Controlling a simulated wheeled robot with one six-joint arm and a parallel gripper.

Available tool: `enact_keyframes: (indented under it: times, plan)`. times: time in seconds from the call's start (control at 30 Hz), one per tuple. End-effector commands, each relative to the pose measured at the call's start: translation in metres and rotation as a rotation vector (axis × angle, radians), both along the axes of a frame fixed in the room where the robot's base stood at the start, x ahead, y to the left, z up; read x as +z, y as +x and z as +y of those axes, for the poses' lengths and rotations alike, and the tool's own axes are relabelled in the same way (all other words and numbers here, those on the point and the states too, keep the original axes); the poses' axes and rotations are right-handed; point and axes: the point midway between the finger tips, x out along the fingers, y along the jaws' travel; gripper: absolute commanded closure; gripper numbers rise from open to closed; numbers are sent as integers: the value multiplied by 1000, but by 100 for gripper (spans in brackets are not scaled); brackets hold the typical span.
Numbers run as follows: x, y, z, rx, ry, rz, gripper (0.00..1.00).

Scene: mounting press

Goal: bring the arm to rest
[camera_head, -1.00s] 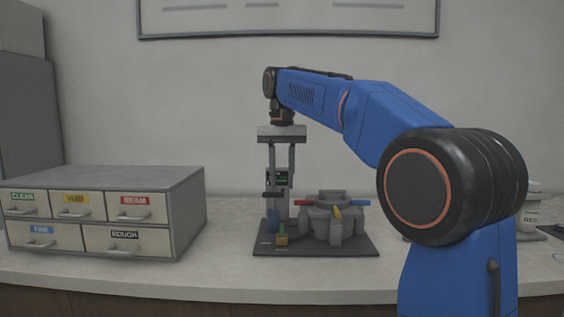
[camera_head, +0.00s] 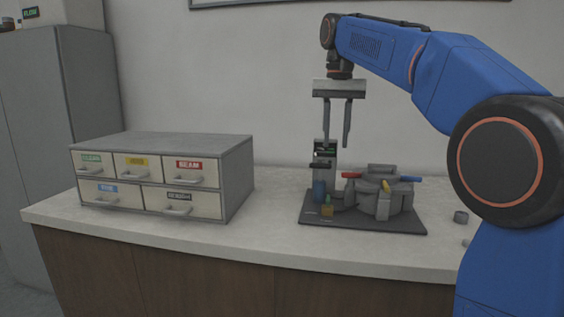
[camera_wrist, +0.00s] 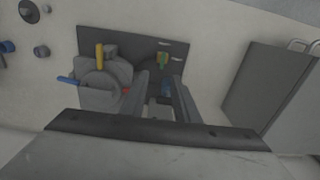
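My blue arm reaches in from the right, with my gripper (camera_head: 337,140) pointing down above the mounting press (camera_head: 383,192). Its two fingers hang apart with nothing visible between them, also in the wrist view (camera_wrist: 161,86). The press is grey, with red, yellow and blue handles, and stands on a dark base plate (camera_head: 405,226). A post with a small screen (camera_head: 325,152) rises at its left, just below the fingers. In the wrist view the press (camera_wrist: 104,92) lies left of the fingers. I cannot judge the exact gap between fingertips and post.
A grey cabinet with labelled drawers (camera_head: 240,180) stands left on the pale worktop (camera_head: 270,232). Small grey parts (camera_head: 460,217) lie right. Worktop between cabinet and plate is clear.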

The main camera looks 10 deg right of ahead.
Motion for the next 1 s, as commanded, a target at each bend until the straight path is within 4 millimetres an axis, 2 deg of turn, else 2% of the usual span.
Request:
enact_keyframes:
  times: [0.03, 0.27, 0.47, 0.77, 1.0]
  plan:
    - [-3, -12, -4, 8, 1, -11, 72]
    - [-35, -64, -18, 57, 3, -76, 72]
    - [-72, -111, -29, 101, -1, -131, 72]
    - [-143, -184, -44, 163, -13, -216, 72]
    - [-212, -242, -53, 214, -30, -283, 72]
